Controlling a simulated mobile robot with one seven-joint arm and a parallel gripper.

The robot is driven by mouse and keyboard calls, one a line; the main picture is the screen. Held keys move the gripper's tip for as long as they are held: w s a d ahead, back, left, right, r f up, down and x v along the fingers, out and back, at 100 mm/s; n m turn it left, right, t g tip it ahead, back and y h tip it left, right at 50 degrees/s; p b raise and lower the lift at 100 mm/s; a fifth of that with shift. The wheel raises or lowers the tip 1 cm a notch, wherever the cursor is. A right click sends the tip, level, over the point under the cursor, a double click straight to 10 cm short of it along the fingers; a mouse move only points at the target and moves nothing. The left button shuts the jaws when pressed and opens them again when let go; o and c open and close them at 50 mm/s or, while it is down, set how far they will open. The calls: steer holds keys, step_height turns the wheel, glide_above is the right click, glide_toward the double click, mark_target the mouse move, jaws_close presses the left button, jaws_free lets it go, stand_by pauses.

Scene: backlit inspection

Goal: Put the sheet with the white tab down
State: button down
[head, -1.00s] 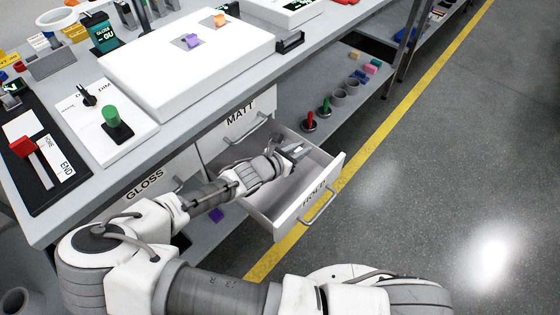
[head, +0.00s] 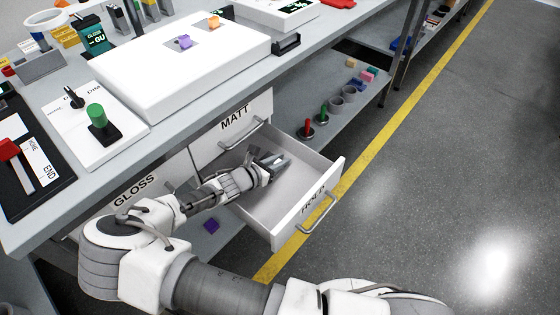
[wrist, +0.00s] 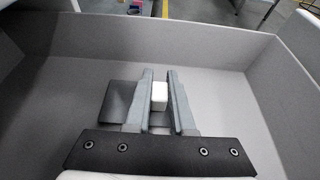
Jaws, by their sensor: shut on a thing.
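The white tab (wrist: 159,97) is between my gripper's fingers in the wrist view. The dark sheet (wrist: 119,96) lies flat under the fingers and shows mostly on their left. My gripper (wrist: 159,76) is shut on the white tab. In the head view my gripper (head: 279,161) is inside the open drawer marked HOLD (head: 325,187), near its back. I cannot tell whether the sheet touches the drawer floor. The drawer holds nothing else that I can see.
Closed drawers marked MATT (head: 233,125) and GLOSS (head: 134,191) are beside it. The drawer walls surround my gripper; the drawer floor ahead is bare.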

steer(key=c, duration=0.8)
jaws_free()
steer(key=shift+f, duration=0.1)
